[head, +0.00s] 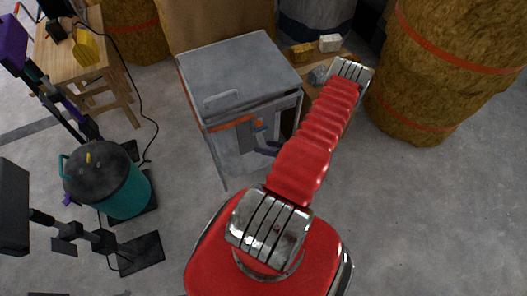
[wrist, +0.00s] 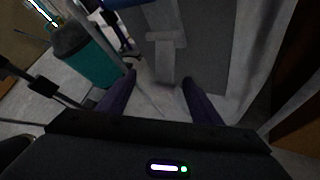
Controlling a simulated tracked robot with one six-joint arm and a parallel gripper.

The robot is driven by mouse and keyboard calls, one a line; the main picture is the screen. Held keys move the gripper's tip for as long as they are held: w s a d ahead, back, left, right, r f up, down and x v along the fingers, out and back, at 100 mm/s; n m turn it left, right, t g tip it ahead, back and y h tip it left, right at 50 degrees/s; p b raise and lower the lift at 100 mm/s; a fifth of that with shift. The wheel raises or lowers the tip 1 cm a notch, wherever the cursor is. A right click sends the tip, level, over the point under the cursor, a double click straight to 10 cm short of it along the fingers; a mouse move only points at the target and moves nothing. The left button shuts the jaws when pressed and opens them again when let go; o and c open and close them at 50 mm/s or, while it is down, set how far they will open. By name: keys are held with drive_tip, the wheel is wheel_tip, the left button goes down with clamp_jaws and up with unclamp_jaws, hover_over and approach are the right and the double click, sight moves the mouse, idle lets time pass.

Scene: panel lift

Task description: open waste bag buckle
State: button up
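My gripper (wrist: 158,84) shows in the wrist view as two dark purple fingers, spread apart with nothing visibly held between them. Just beyond the fingertips a grey vertical strip with a crosspiece (wrist: 166,42) lies against a grey panel (wrist: 207,45). I cannot tell whether this strip is the waste bag buckle, nor whether the fingers touch it. In the head view a grey lidded box (head: 240,70) stands in the middle, with an orange band and a small orange and blue part (head: 259,125) on its front. No waste bag is clearly recognisable.
A teal container with a dark lid (head: 122,195) stands left of the box and also shows in the wrist view (wrist: 92,65). A wooden stool (head: 75,50) is at upper left. Grey floor is clear at right.

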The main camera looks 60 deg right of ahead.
drive_tip(key=shift+s+r, duration=0.1)
drive_tip(key=v, duration=1.3)
drive_tip(key=shift+s, duration=0.3)
idle(0.4)
